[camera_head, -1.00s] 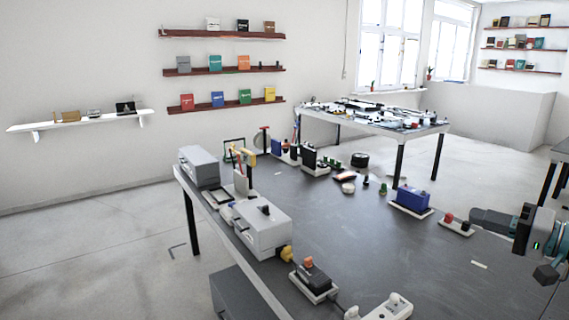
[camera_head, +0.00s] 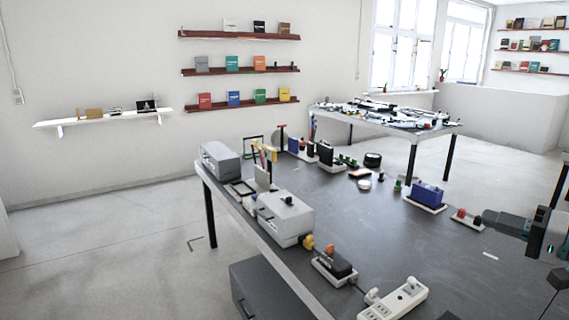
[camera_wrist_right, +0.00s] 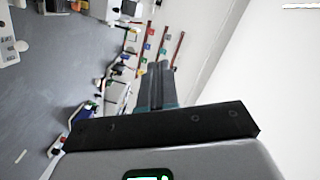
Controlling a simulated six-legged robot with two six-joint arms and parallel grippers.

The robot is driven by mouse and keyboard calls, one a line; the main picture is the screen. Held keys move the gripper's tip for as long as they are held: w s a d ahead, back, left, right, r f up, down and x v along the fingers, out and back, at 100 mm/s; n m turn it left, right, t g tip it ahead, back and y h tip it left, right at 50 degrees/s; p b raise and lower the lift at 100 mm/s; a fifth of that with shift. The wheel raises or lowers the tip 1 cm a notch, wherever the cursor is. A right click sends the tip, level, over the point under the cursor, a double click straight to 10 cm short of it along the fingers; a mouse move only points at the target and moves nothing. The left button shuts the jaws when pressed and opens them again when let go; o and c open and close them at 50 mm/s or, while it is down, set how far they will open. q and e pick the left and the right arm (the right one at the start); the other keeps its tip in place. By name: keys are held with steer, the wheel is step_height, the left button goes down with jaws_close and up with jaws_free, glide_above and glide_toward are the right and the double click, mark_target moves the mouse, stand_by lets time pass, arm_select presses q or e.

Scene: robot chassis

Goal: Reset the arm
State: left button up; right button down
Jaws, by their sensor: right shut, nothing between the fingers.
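My right gripper (camera_head: 486,218) reaches in from the right edge in the head view, over the right part of the dark table (camera_head: 385,235). Its fingers point left and it is empty. In the right wrist view its two fingers (camera_wrist_right: 158,85) lie together, shut with nothing between them. The rest of the right arm is cut off by the picture edge. My left gripper is in no view.
Near the right gripper are a small base with red and black knobs (camera_head: 467,217) and a blue box (camera_head: 427,194). A white power strip (camera_head: 398,300), a black switch block (camera_head: 335,267) and grey machines (camera_head: 285,218) line the near left edge. The table's middle is mostly clear.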

steer(key=a+f+m+g+h, duration=0.1)
steer(key=a+f, duration=0.3)
steer(key=f, duration=0.7)
steer(key=a+f+m+g+h, duration=0.1)
steer(key=a+f+g, duration=0.3)
steer(key=f, duration=0.8)
steer(key=a+f+m+g+h, duration=0.1)
steer(key=a+f, duration=0.3)
steer(key=f, duration=0.8)
steer(key=shift+f+m+g+h, duration=0.1)
steer(key=shift+m+g+h, duration=0.2)
steer(key=shift+g+h, duration=0.35)
steer(key=s+a+f+n+g+h, duration=0.1)
steer(key=s+a+f+n+g, duration=0.15)
steer(key=s+a+f, duration=0.45)
steer(key=s+a+f+n+g+h, duration=0.1)
steer(key=s+a+f+g, duration=0.25)
steer(key=s+f, duration=0.5)
steer(key=s+a+f+n, duration=0.35)
steer(key=s+a, duration=0.55)
steer(key=s, duration=0.4)
step_height(320, 180, down, 34)
steer(key=w+d+b, duration=0.1)
steer(key=w+b, duration=0.1)
steer(key=b, duration=3.3)
step_height(320, 180, up, 31)
steer(key=p, duration=3.1)
steer(key=shift+s+a+f+p, duration=0.15)
steer(key=shift+s+p, duration=0.1)
steer(key=shift+p, duration=0.05)
